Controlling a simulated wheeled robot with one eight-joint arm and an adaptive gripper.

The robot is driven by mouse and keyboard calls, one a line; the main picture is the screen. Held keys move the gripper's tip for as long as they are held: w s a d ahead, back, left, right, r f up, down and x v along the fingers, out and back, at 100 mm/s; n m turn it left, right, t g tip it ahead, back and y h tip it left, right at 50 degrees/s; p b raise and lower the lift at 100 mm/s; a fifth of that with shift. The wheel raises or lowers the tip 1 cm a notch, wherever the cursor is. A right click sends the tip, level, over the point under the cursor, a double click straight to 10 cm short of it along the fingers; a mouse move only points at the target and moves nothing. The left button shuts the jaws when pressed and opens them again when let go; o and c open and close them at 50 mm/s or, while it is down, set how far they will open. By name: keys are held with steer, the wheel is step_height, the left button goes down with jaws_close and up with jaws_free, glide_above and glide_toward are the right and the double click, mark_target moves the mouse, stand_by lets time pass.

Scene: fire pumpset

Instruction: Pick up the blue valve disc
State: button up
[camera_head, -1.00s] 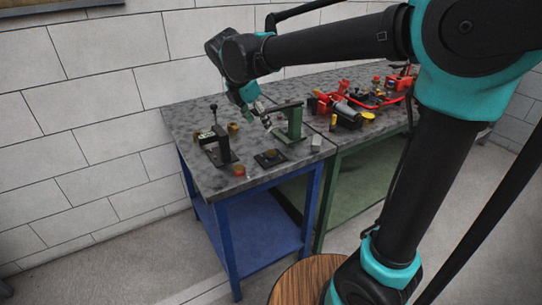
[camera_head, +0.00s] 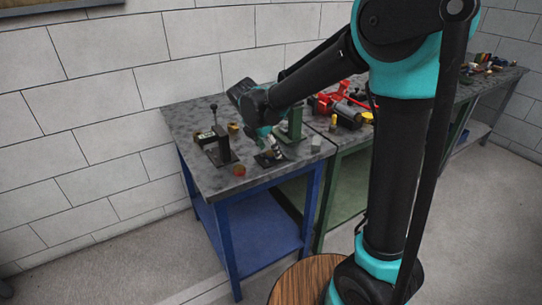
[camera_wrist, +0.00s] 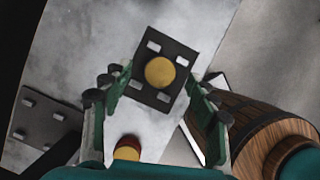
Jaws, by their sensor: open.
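I see no blue disc in either view. In the wrist view a round yellow disc (camera_wrist: 160,72) lies on a dark square plate (camera_wrist: 178,52) with pale slots near its corners. My gripper (camera_wrist: 160,98) is open, its green fingers spread to the left and right of the plate, with nothing between them that I can tell is held. In the head view my gripper (camera_head: 273,150) points down over the dark plate (camera_head: 262,163) on the blue-legged table, and its fingertips are small and partly hidden there.
A black lever fixture (camera_head: 217,152) stands to the left on the speckled tabletop (camera_head: 203,184). A green stand (camera_head: 293,124) and a grey block (camera_head: 316,144) are to the right. A red-yellow cylinder (camera_wrist: 127,148) sits near the front edge. Red parts (camera_head: 340,97) lie on the adjoining table.

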steer(key=shift+w+d+f, duration=0.15)
steer(key=shift+f, duration=0.4)
jaws_close()
steer(key=shift+r, duration=0.15)
